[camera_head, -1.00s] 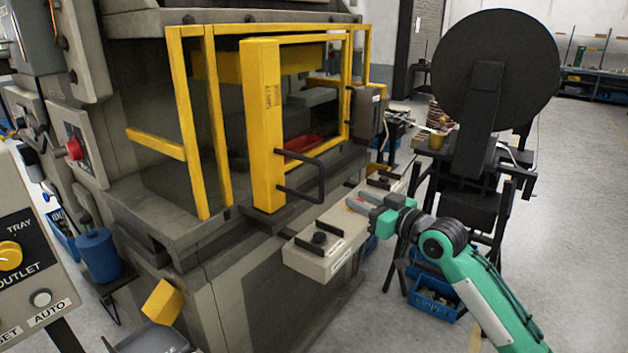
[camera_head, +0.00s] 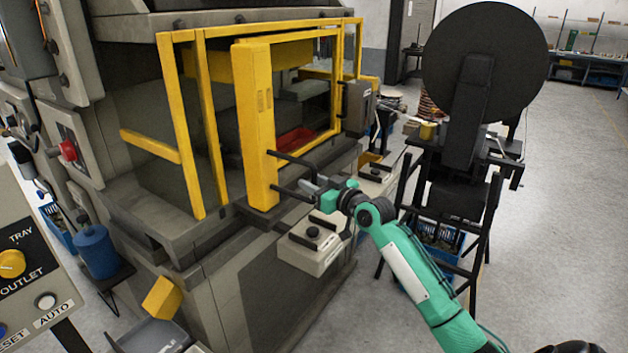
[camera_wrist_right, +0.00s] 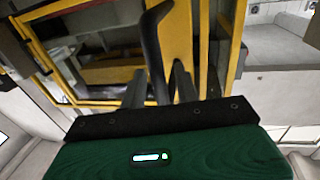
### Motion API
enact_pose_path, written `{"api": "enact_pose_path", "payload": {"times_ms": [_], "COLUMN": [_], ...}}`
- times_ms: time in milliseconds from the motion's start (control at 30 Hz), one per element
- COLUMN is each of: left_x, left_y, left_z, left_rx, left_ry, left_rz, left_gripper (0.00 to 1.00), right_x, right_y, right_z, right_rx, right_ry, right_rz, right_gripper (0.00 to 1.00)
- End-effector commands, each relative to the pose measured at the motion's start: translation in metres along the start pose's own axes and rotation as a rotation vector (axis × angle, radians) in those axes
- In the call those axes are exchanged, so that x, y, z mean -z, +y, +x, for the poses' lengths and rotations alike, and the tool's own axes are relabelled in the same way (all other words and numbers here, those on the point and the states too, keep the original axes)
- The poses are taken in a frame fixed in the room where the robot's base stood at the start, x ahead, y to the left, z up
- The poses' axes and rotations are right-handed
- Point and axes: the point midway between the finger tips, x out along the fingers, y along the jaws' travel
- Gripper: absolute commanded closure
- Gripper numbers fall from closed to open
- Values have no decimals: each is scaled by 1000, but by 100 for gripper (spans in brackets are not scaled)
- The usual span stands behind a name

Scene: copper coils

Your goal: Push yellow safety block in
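The yellow safety block (camera_head: 257,130) is a tall upright piece at the front of the press opening, with a black bar handle (camera_head: 290,157) on its right side. My right gripper (camera_head: 308,186) is at the lower part of this handle. In the right wrist view the two grey fingers (camera_wrist_right: 160,90) stand apart, with the black handle (camera_wrist_right: 152,40) reaching down between them. I cannot tell whether either finger touches it. The yellow frame (camera_wrist_right: 178,35) is just beyond. My left gripper is not in view.
A grey two-button console (camera_head: 312,250) juts out just below my right gripper. A black reel stand (camera_head: 470,150) is to the right. A control panel (camera_head: 25,260) is at lower left. Open floor (camera_head: 560,220) lies at far right.

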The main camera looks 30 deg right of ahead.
Motion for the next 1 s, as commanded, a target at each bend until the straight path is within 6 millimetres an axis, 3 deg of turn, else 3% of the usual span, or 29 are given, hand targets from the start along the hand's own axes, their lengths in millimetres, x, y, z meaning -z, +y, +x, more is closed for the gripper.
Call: {"api": "enact_pose_path", "payload": {"times_ms": [200,400,767,1000], "left_x": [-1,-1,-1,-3], "left_y": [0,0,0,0], "left_z": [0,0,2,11], "left_rx": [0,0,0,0], "left_ry": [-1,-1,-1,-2], "left_rz": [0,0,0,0], "left_gripper": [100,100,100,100], "right_x": [0,0,0,1], "right_y": [0,0,-2,-10], "right_z": [0,0,10,54], "right_rx": [0,0,-1,-1], "right_ry": [0,0,1,5], "right_rz": [0,0,0,0], "right_gripper": [68,100,100,100]}}
